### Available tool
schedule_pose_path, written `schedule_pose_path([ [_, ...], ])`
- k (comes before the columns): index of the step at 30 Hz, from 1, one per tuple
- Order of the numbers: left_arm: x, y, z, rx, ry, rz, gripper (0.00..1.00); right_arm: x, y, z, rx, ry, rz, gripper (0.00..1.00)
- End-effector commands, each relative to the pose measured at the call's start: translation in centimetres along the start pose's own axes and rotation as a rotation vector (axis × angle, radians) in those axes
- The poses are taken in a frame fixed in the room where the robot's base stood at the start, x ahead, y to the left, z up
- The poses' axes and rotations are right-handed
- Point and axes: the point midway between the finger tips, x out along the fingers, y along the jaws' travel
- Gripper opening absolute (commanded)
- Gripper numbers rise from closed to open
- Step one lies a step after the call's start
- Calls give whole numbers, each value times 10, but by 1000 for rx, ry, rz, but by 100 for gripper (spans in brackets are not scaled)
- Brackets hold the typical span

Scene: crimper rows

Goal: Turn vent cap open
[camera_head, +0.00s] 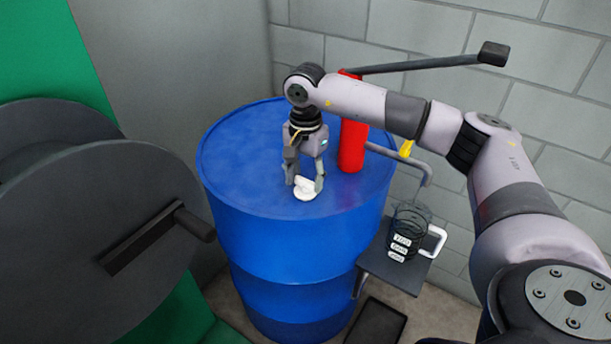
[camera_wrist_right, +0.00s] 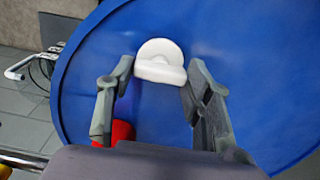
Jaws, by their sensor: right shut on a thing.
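The white vent cap (camera_head: 304,190) sits on the top of the blue drum (camera_head: 245,160), near its front part. In the right wrist view the cap (camera_wrist_right: 158,47) shows a round disc with a raised bar across it. My right gripper (camera_head: 304,184) points down at the cap, its fingers on either side of it. In the right wrist view the fingertips (camera_wrist_right: 160,72) flank the bar, and the gripper is shut on the cap. The left gripper does not show in either view.
A red hand pump (camera_head: 352,140) with a long dark lever (camera_head: 430,63) and a spout (camera_head: 421,168) stands on the drum behind the gripper. A large dark reel (camera_head: 80,240) is at left.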

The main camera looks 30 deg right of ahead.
Motion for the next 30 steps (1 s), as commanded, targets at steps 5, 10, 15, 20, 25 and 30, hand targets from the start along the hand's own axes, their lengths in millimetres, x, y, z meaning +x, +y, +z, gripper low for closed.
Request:
schedule_pose_path([
  [5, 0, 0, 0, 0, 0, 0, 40, -1, -1, 0, -1, 2, -3, 56],
  [10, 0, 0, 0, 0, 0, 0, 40, -1, 0, 0, -1, 1, -2, 67],
  [15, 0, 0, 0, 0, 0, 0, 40, 0, 0, 0, 0, 1, -1, 67],
  [20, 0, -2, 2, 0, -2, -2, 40, -3, 0, 0, 0, 1, -2, 67],
  [25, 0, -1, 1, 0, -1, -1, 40, -26, -1, 0, 0, 3, -4, 67],
  [30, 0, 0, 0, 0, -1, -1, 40, -64, -2, 0, 0, 2, -6, 67],
])
